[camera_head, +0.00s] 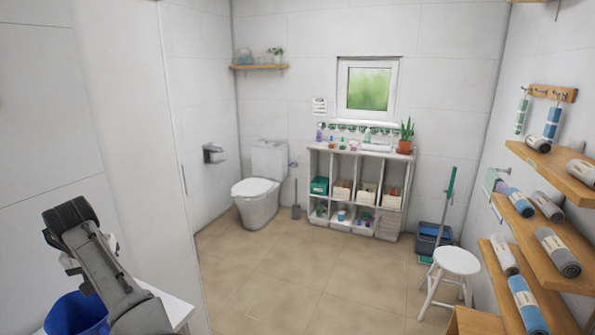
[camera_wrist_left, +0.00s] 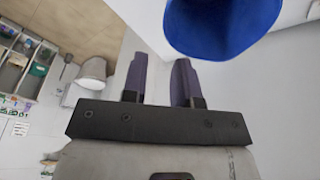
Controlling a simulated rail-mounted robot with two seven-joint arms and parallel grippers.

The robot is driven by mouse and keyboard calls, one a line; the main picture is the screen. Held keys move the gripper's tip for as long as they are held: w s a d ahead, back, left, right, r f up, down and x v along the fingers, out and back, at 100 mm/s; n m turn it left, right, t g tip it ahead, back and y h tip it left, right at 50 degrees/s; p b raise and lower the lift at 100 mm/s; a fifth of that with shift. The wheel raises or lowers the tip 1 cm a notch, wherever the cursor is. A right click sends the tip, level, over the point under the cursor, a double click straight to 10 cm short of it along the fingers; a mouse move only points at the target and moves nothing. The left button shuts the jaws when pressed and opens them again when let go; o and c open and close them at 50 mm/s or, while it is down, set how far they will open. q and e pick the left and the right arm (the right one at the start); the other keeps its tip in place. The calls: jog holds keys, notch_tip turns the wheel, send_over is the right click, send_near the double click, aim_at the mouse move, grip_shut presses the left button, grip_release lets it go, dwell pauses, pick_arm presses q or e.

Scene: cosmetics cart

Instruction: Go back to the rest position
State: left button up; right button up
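My left arm comes in at the lower left of the head view, with a dark joint at its upper end. My left gripper (camera_wrist_left: 159,65) shows in the left wrist view as two dark fingers standing apart, with nothing between them. Its fingers cannot be made out in the head view. My right gripper is in neither view.
A blue bin (camera_head: 76,315) stands beside a white surface (camera_head: 172,301) at the lower left; a blue container (camera_wrist_left: 222,25) appears beyond my left fingers. A white stool (camera_head: 456,262), shelf unit (camera_head: 308,178) and toilet (camera_head: 257,190) stand farther off. The middle floor (camera_head: 300,270) is clear.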

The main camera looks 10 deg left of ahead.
pick_arm(q)
notch_tip(320, 180, up, 10)
jog(key=a+n+t+y, duration=0.2)
jog(key=n+t+y, duration=0.1)
jog(key=n+t, duration=0.15)
jog(key=s+d+r+m+t+y, duration=0.1)
jog(key=s+d+r+t+y, duration=0.2)
jog(key=d+r+t, duration=0.5)
jog(key=s+d+f+m+h, duration=0.25)
jog(key=d+f+m, duration=0.25)
jog(key=d+f, duration=0.4)
jog(key=s+d+f+m+h, duration=0.1)
jog(key=d+f+m+h, duration=0.3)
jog(key=d+f, duration=0.45)
jog(key=s+d+f+m+g, duration=0.1)
jog(key=s+d+f+g, duration=0.15)
jog(key=f, duration=0.45)
jog(key=s+d+f+m+g, duration=0.1)
jog(key=s+d+f+m, duration=0.1)
jog(key=s+d+f, duration=0.3)
jog(key=s+d+f+g+h, duration=0.1)
jog(key=s+f+g, duration=0.7)
jog(key=s+f, duration=1.35)
notch_tip(320, 180, up, 28)
jog(key=w+p, duration=0.1)
jog(key=p, duration=2.8)
jog(key=shift+d+r+m, duration=0.2)
jog(key=shift+r+m, duration=0.05)
jog(key=shift+m, duration=0.2)
